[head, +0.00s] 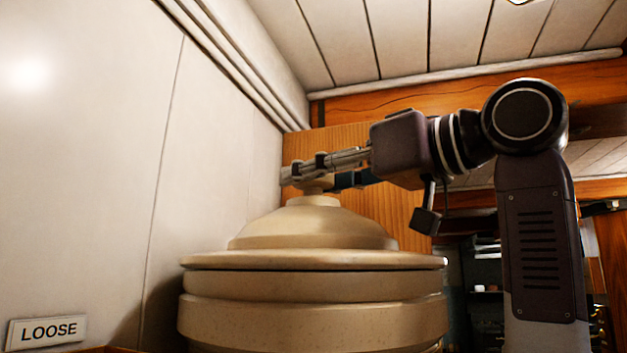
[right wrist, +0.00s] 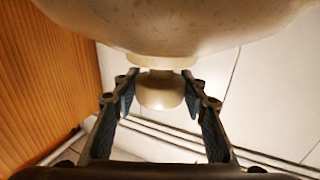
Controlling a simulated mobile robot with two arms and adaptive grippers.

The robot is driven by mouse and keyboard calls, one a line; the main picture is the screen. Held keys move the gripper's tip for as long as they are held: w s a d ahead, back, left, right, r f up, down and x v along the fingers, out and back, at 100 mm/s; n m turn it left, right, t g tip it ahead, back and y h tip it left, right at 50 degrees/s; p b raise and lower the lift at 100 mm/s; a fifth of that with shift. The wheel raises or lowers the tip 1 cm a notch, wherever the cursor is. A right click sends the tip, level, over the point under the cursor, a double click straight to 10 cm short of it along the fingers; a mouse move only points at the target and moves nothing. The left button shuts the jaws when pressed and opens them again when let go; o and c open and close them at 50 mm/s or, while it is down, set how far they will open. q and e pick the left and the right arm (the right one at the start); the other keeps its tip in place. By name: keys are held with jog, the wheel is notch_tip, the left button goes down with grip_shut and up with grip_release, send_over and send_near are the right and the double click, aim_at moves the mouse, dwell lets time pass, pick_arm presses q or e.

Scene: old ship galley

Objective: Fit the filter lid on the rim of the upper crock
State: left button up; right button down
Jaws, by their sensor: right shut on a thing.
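The filter lid (head: 312,232) is a cream, speckled dome with a wide flat brim and a small knob. It sits level over the upper crock (head: 312,318), with its brim lined up closely with the crock's rim. I cannot tell whether brim and rim touch all round. My right gripper (head: 312,177) comes in from the right and is shut on the lid's knob. In the right wrist view, its two fingers stand either side of the knob (right wrist: 160,90), below the lid's pale dome (right wrist: 180,25). My left gripper is out of view.
A pale panelled wall (head: 90,150) stands close on the left, with a "LOOSE" sign (head: 47,331) low down. A wooden panel (head: 395,205) is behind the crock. Dark shelving (head: 480,275) shows at the back right. The white plank ceiling is overhead.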

jog(key=shift+a+f, duration=0.1)
jog(key=c, duration=1.4)
grip_release()
jog(key=shift+c, duration=0.2)
jog(key=o, duration=0.3)
jog(key=shift+s, duration=0.2)
jog(key=shift+o, duration=0.2)
jog(key=shift+w+f, duration=0.15)
jog(key=shift+f, duration=0.05)
jog(key=v, duration=1.2)
jog(key=shift+r, duration=0.2)
